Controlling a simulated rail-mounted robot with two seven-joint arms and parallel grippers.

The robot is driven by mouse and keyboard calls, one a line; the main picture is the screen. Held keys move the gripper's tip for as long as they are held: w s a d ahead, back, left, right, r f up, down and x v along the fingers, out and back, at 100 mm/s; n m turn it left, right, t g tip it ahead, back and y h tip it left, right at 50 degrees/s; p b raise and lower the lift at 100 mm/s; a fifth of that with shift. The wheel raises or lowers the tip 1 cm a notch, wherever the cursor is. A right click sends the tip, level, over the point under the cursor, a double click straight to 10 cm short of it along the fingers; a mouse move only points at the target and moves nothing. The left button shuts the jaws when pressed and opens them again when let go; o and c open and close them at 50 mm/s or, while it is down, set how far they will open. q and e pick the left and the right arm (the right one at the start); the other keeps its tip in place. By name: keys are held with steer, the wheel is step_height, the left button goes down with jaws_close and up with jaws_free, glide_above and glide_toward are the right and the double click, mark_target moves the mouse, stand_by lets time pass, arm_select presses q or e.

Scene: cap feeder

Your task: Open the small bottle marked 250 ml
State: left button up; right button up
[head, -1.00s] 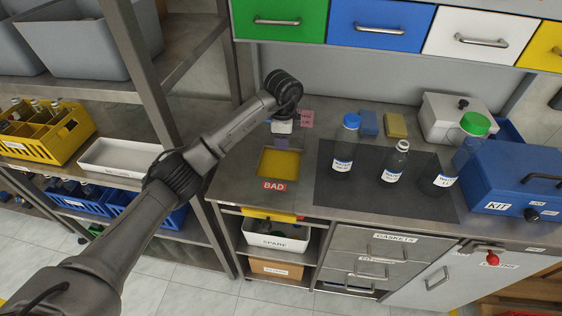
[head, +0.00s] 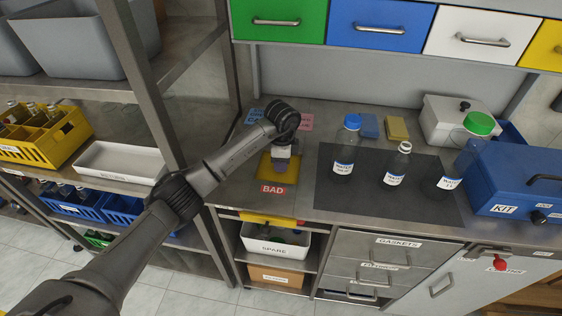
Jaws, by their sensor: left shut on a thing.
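Three clear bottles with white labels stand upright on the dark mat (head: 420,210). The smallest, in the middle (head: 396,167), shows a bare neck with no coloured cap. The left bottle (head: 345,148) has a blue cap and the right bottle (head: 462,165) a green cap. The label print is too small to read surely. My left gripper (head: 281,163) points down over the yellow tray (head: 266,177) by the "BAD" label, left of the mat. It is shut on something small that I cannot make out. My right gripper is out of view.
A blue "KIT" box (head: 515,180) stands at the right. A blue block (head: 369,126) and a yellow block (head: 396,129) lie behind the bottles. A shelf post (head: 150,85) rises left of my arm. A white "SPARE" bin (head: 273,241) sits below the bench.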

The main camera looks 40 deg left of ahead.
arm_select(q)
steer(key=shift+f, duration=0.15)
steer(key=o, duration=1)
step_height(320, 180, up, 12)
steer(key=p, duration=0.3)
steer(key=shift+p, duration=0.4)
steer(key=shift+w+d, duration=0.1)
